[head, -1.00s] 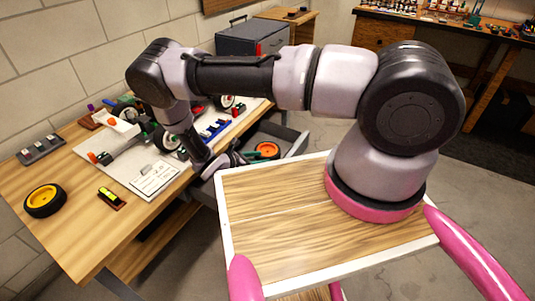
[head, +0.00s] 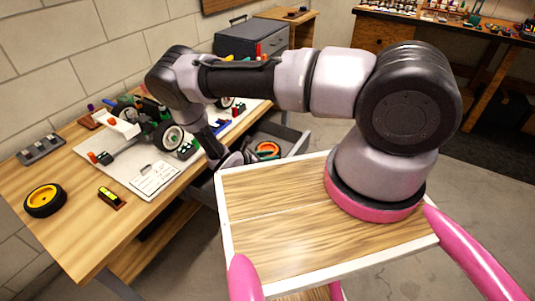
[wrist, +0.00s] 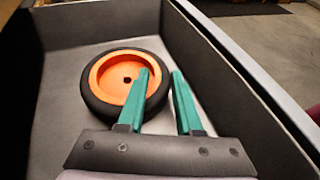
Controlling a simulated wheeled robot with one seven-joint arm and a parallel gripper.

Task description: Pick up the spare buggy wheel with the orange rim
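The spare wheel with the orange rim (wrist: 102,82) lies flat in the open grey drawer, its black tyre around it. In the head view the wheel (head: 268,147) shows partly behind my gripper. My gripper (wrist: 160,73) has two green fingers, apart, with nothing held between them. In the wrist view the left finger overlaps the rim's right part, and the right finger is just outside the tyre's right edge. The tyre's right side shows in the gap between them. I cannot tell whether the fingers touch the wheel or how high they are above the drawer floor.
The drawer's right wall (wrist: 215,65) runs close beside the right finger. On the workbench (head: 75,235) are a wheel with a yellow rim (head: 44,200), a small level (head: 110,197) and a partly built buggy (head: 130,125). The drawer's left part is clear.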

